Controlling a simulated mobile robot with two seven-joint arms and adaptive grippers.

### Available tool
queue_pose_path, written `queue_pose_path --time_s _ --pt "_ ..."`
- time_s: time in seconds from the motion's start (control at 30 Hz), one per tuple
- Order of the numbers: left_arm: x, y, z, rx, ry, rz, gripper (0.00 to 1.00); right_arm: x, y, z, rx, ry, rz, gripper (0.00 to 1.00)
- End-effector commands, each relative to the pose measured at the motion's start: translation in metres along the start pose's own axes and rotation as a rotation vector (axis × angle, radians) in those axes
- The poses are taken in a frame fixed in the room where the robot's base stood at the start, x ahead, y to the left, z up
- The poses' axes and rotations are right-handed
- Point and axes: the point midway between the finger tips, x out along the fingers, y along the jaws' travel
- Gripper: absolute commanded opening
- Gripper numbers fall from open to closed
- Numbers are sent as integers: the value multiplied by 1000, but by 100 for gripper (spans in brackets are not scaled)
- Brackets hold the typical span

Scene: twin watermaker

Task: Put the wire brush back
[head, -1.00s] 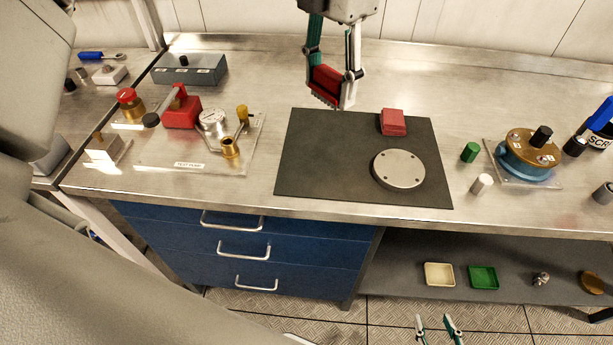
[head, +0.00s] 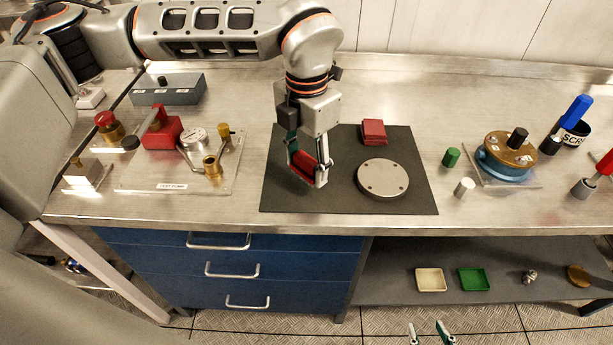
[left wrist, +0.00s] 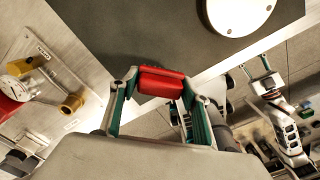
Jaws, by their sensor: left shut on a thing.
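My left gripper (head: 306,172) is shut on the red wire brush (head: 302,164). It holds the brush over the left part of the dark mat (head: 281,196). Whether the brush touches the mat is unclear. In the left wrist view the red brush (left wrist: 160,83) lies across between the two fingertips, and its bristles are hidden. My right gripper (head: 430,335) is low at the bottom edge of the head view, with its fingers apart and nothing between them.
On the mat are a red block (head: 374,132) and a round metal plate (head: 383,179). A test pump board (head: 222,182) stands left. A blue-bodied brass-topped unit (head: 507,158), green cap (head: 451,157) and white cap (head: 464,187) stand right. Trays (head: 430,280) sit on the lower shelf.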

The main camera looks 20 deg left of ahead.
Motion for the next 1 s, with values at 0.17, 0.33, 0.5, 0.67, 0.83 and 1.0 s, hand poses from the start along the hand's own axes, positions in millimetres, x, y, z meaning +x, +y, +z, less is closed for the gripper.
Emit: queue_pose_path --time_s 0.17,0.33,0.5,0.67,0.83,1.0 --pt "17 0 -1 0 4 -1 26 0 0 -1 1 0 0 40" --pt "40 0 -1 0 3 -1 26 0 0 -2 2 1 0 40" --pt "43 0 0 0 0 0 26 0 -1 -2 3 2 0 40" --pt "44 0 0 0 1 0 26 0 -1 -2 3 2 0 40" --pt "46 0 0 0 0 0 63 1 -1 -1 3 3 0 40" --pt "45 0 0 0 0 0 63 1 -1 -2 3 4 0 40"
